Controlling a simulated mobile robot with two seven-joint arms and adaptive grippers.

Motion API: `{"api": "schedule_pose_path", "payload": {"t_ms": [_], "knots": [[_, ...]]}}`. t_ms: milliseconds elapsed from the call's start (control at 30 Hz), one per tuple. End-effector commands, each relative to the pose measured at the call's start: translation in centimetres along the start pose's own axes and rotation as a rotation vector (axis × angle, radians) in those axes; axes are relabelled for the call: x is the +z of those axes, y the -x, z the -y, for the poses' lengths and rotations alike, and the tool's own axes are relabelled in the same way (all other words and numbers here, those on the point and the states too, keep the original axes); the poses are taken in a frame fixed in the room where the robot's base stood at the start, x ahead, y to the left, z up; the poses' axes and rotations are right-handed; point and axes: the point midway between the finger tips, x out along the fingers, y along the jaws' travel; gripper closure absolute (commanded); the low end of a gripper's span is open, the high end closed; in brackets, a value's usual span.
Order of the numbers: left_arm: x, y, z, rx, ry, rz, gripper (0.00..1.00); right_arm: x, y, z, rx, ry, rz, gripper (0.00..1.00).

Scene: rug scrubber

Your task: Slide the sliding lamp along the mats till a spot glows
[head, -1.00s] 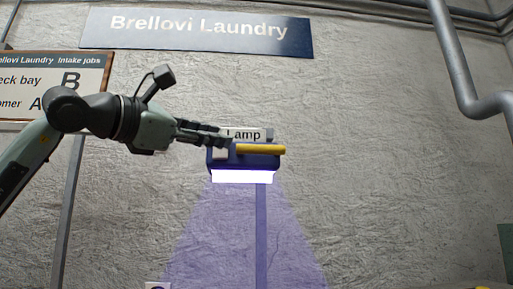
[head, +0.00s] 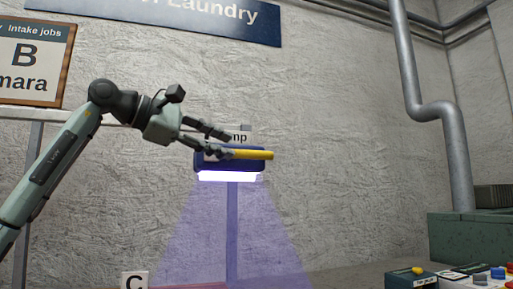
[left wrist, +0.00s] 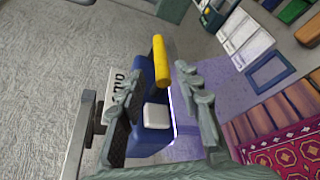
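The sliding lamp (head: 203,160) is a blue box with a yellow bar handle (head: 262,155), a lit white strip underneath and a violet beam fanning down. My left gripper (head: 228,146) is at the lamp, its fingers spread near the handle's left end. In the left wrist view the lamp (left wrist: 144,143) and yellow handle (left wrist: 161,62) lie between the open fingers, and no finger clearly grips the handle. A patterned red mat (left wrist: 290,155) and a brown striped mat (left wrist: 262,118) show lower right there. My right gripper is out of view.
A post (head: 232,215) stands below the lamp. A white C card (head: 134,281) is at the bottom. A green box (head: 470,238) and a dark box with a yellow button (head: 412,279) are at right. Wall surrounds the lamp.

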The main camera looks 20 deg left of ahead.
Motion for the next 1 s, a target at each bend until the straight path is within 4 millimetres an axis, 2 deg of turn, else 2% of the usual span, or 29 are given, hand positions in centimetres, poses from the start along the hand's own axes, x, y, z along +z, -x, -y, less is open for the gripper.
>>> {"api": "schedule_pose_path", "payload": {"t_ms": [533, 900, 1000], "knots": [[0.0, -7.1, 0.1, -0.005, -0.002, 0.001, 0.66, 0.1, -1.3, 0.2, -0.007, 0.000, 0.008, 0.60], [0.0, -7.8, 0.1, -0.003, -0.001, 0.000, 0.66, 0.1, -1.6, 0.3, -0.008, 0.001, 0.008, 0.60], [0.0, -7.8, 0.1, -0.003, -0.001, 0.000, 0.78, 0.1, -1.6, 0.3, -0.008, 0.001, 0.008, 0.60]]}}
